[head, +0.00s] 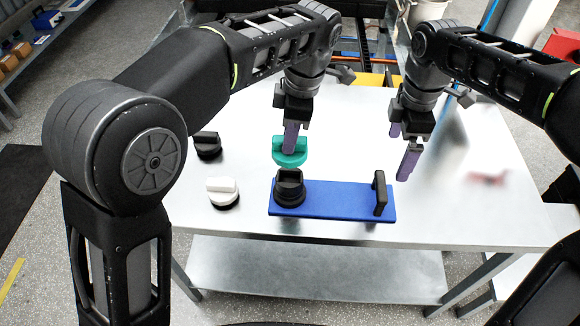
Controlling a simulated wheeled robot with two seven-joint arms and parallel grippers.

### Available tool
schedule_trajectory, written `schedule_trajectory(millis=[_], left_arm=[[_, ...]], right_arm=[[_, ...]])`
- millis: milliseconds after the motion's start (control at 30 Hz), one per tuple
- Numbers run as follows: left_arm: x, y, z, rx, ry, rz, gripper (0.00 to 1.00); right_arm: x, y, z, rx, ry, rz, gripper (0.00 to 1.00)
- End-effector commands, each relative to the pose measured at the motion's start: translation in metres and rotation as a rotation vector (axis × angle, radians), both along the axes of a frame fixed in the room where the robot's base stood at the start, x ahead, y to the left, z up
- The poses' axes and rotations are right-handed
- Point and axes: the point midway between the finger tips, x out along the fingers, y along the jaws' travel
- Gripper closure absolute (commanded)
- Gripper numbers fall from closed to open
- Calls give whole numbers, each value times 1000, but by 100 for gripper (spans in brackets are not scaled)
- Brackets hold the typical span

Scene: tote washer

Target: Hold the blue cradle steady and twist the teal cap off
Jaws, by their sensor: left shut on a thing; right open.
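The teal cap (289,159) is between the fingers of my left gripper (290,150), which is shut on it. The blue cradle (335,203) lies flat on the table, with a black round fitting (289,190) at its left end and an upright black handle (380,194) at its right end. The cap shows just above the fitting in the picture, and the fitting's dark top is visible below it. How large the gap is, I cannot tell. My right gripper (403,150) is open and empty, behind and to the right of the handle, apart from it.
A white cap (222,192) and a black cap (207,146) sit on the metal table (420,225) left of the cradle. A lower shelf (315,270) runs under the table.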

Motion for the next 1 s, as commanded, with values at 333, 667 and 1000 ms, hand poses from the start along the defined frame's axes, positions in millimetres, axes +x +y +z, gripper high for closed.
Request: schedule_trajectory(millis=[333,667,1000], left_arm=[[0,0,30,0,0,0,100],[0,0,33,0,0,0,100],[0,0,33,0,0,0,100]], right_arm=[[0,0,34,0,-1,0,0],[0,0,38,0,0,0,0],[0,0,38,0,0,0,0]])
